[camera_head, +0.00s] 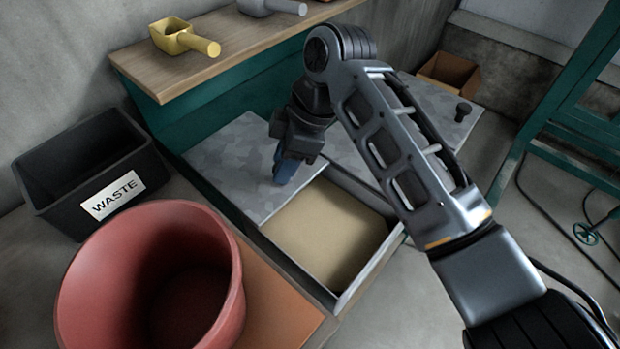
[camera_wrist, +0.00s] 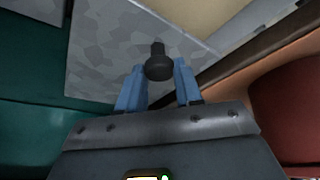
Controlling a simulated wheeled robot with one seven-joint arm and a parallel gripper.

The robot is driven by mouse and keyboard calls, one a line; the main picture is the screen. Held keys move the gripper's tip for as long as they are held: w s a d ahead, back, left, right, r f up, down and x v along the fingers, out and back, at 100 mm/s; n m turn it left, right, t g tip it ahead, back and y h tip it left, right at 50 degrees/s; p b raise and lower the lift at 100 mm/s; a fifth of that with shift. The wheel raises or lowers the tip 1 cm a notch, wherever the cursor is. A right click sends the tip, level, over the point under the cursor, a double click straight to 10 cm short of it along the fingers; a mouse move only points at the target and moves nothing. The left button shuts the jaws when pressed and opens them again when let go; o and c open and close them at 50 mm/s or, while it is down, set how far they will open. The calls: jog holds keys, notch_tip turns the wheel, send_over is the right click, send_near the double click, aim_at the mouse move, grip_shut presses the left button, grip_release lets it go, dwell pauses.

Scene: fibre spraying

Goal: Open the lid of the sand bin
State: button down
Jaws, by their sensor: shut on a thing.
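The sand bin (camera_head: 370,283) is a grey metal box. Pale sand (camera_head: 322,228) shows in its near compartment. A mottled grey metal lid (camera_head: 225,165) lies shifted to the left of the sand opening; it also shows in the wrist view (camera_wrist: 95,60). My gripper (camera_head: 285,172) is over the lid's right part. In the wrist view, the blue fingers of my gripper (camera_wrist: 158,85) are shut around a dark knob (camera_wrist: 158,64) on the lid. The head view hides that knob. A second mottled lid (camera_head: 435,108) with a dark knob (camera_head: 462,111) is at the back right.
A black WASTE bin (camera_head: 55,195) and a red tub (camera_head: 110,270) stand at the left. A wooden shelf (camera_head: 235,65) above the lid holds a yellow scoop (camera_head: 183,40) and a grey scoop (camera_head: 270,7). A green frame (camera_head: 510,170) stands at the right.

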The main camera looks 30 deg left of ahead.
jog(key=shift+w+a, duration=0.15)
jog(key=shift+a, duration=0.5)
jog(key=c, duration=0.8)
grip_release()
jog(key=shift+o, duration=0.2)
jog(key=shift+r, duration=0.1)
jog(key=v, duration=0.7)
jog(key=shift+r+b, duration=0.25)
jog(key=shift+b, duration=0.2)
jog(key=shift+w+d, duration=0.1)
jog(key=shift+d, duration=0.1)
